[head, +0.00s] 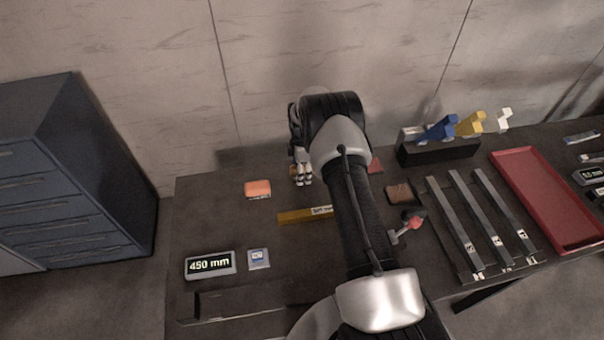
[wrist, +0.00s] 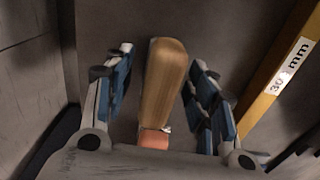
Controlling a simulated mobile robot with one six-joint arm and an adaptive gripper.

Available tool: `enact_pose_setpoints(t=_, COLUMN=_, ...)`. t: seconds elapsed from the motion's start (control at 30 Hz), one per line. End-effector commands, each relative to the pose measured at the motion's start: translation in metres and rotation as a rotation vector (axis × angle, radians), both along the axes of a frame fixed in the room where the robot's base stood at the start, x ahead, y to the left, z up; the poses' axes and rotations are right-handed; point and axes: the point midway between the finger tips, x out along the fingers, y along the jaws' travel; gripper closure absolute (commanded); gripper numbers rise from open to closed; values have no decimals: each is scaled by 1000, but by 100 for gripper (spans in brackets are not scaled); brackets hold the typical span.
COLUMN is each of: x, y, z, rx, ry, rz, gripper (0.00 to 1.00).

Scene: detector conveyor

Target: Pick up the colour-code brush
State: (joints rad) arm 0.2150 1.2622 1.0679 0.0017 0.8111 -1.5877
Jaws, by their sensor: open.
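In the wrist view the brush (wrist: 165,82) shows as a rounded wooden piece with a salmon-orange part at its lower end. It lies between the two fingers of my gripper (wrist: 162,75), with gaps on both sides. My gripper is open and does not appear to grip it. In the head view my gripper (head: 303,180) points down over the back left part of the table, and the brush is mostly hidden there by the gripper.
A 450 mm display (head: 210,264) stands front left. A holder (head: 438,150), metal rails (head: 490,213) and red tray (head: 533,190) are right.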

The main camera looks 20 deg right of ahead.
Motion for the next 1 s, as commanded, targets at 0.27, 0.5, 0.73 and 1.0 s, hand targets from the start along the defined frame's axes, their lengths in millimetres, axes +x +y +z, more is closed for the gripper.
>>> enact_pose_setpoints(t=0.27, x=0, y=0, z=0, rx=0, ry=0, rz=0, gripper=48)
enact_pose_setpoints(t=0.5, x=0, y=0, z=0, rx=0, ry=0, rz=0, gripper=60)
enact_pose_setpoints(t=0.73, x=0, y=0, z=0, rx=0, ry=0, rz=0, gripper=76)
enact_pose_setpoints(t=1.0, x=0, y=0, z=0, rx=0, ry=0, rz=0, gripper=94)
